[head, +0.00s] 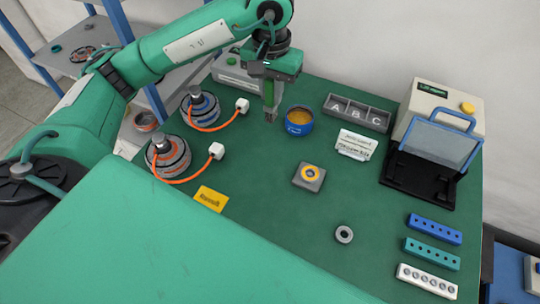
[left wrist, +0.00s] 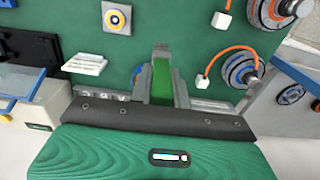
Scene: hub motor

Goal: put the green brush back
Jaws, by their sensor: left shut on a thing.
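My left gripper (head: 270,114) points down over the green mat, just left of a blue pot (head: 299,121) with amber contents. It is shut on the green brush; the brush's green part shows between the fingers in the left wrist view (left wrist: 161,86). The blue pot is apart from the gripper and partly hidden in the left wrist view. My right gripper is not in view.
Two round motors (head: 168,157) (head: 200,107) with orange cables stand left. A tray marked A, B, C (head: 357,113), a white sign (head: 355,145) and a machine with a blue-framed cover (head: 435,140) stand right. A grey block with a yellow ring (head: 309,177) lies mid-mat.

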